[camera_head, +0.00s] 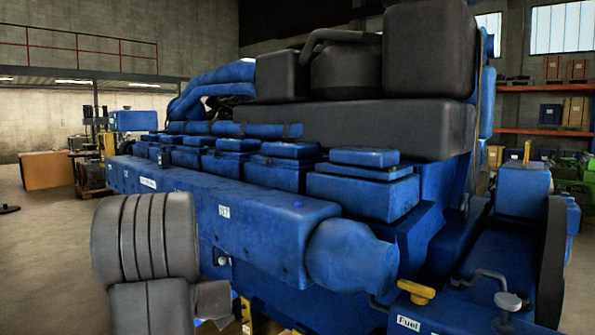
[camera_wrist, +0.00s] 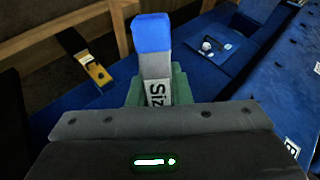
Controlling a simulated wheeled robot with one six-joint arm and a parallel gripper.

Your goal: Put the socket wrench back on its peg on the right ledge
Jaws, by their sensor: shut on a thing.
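In the wrist view my gripper (camera_wrist: 155,98) is shut on a grey piece with a blue end and the letters "Siz" on it, which I take to be the socket wrench (camera_wrist: 153,50). Its blue end points up in the picture, away from my wrist. Green parts show on both sides of it, and its lower part is hidden behind the grey plate of my gripper. I cannot make out a socket. In the head view neither my gripper nor the wrench can be made out. The peg cannot be told apart for certain in either view.
The large blue engine (camera_head: 265,235) fills the head view. At its right end are a yellow fitting (camera_head: 416,291), a pale-topped handle (camera_head: 507,301) and a "Fuel" label. The wrist view shows a yellow-and-black fitting (camera_wrist: 97,72) and a blue surface with a pale knob (camera_wrist: 207,45).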

